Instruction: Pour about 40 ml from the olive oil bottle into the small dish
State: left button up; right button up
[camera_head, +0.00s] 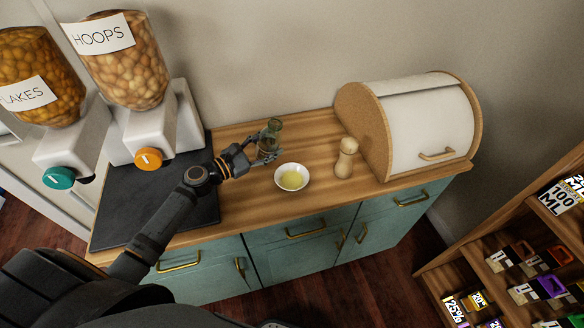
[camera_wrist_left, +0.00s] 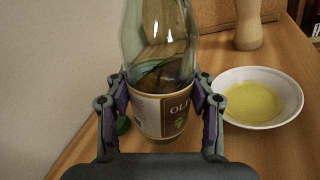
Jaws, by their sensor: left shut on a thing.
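The olive oil bottle (camera_wrist_left: 160,60) is clear glass with a brown and white label and dark liquid inside. It also shows in the head view (camera_head: 273,127), upright or nearly so, at the back of the wooden counter. My left gripper (camera_head: 265,152) is shut around its lower part; in the left wrist view its fingers (camera_wrist_left: 160,108) press on both sides of the label. The small white dish (camera_head: 291,177) stands just right of the bottle and holds yellow-green oil; it shows at the right of the wrist view (camera_wrist_left: 290,98). My right gripper is not in view.
A wooden mill (camera_head: 346,158) stands right of the dish, beside a bread box (camera_head: 430,125). Two dispensers (camera_head: 125,60) stand on a dark mat (camera_head: 120,212) at left. A green cap-like thing (camera_wrist_left: 122,125) lies behind the left finger. Counter in front of the dish is clear.

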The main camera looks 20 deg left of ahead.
pick_arm(q)
jog(key=n+p, duration=0.1)
jog(key=r+n+p, duration=0.1)
jog(key=n, duration=0.1)
jog(key=shift+d+r, duration=0.15)
jog(key=shift+r, duration=0.1)
jog(key=shift+s+d+r+n+p, duration=0.1)
jog(key=shift+s+r+n+p, duration=0.05)
jog(key=shift+r+n+p, duration=0.4)
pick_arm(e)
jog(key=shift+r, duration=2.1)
pick_arm(q)
jog(key=shift+f, duration=0.25)
